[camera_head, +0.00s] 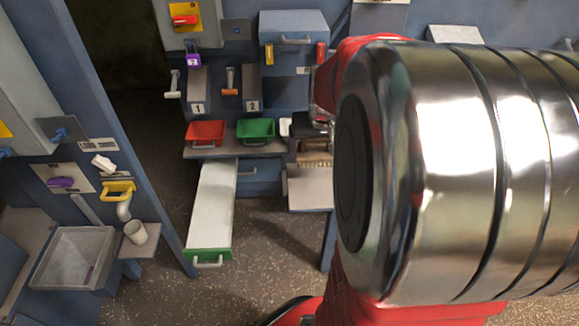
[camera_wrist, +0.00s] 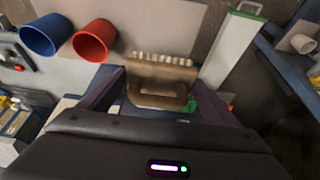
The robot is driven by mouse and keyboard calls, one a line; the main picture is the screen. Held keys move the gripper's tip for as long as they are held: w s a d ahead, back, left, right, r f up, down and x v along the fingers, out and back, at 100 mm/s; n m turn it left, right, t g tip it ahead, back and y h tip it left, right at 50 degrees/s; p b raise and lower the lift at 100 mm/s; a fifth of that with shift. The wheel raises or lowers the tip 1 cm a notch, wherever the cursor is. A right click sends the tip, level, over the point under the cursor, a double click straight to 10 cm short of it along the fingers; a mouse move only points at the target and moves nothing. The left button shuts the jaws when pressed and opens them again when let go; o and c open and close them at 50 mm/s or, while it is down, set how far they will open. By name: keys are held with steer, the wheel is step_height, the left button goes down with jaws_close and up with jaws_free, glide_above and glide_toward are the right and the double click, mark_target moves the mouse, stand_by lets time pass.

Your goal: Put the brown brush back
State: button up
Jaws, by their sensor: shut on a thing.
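The brown brush (camera_wrist: 165,78) is between the two dark fingers of my gripper (camera_wrist: 158,92) in the wrist view. Its looped handle points toward my palm, and its pale bristles point away, toward a light grey surface. My gripper is shut on it. In the head view part of the brush (camera_head: 315,158) shows just left of my arm, bristles downward, above a light shelf plate (camera_head: 311,188). I cannot tell whether the bristles touch anything. In the head view my arm hides most of the gripper.
Red (camera_head: 205,132) and green (camera_head: 256,130) bins stand on a ledge left of the brush. A long white drawer (camera_head: 213,205) sticks out below them. Blue (camera_wrist: 45,35) and red (camera_wrist: 94,40) cups show in the wrist view. A white cup (camera_head: 136,232) stands at lower left.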

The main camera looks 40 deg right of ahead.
mark_target(314, 165)
steer(key=shift+f, duration=3.1)
steer(key=shift+f, duration=1.9)
steer(key=o, duration=1.3)
steer(key=shift+f, duration=0.1)
steer(key=v, duration=1.2)
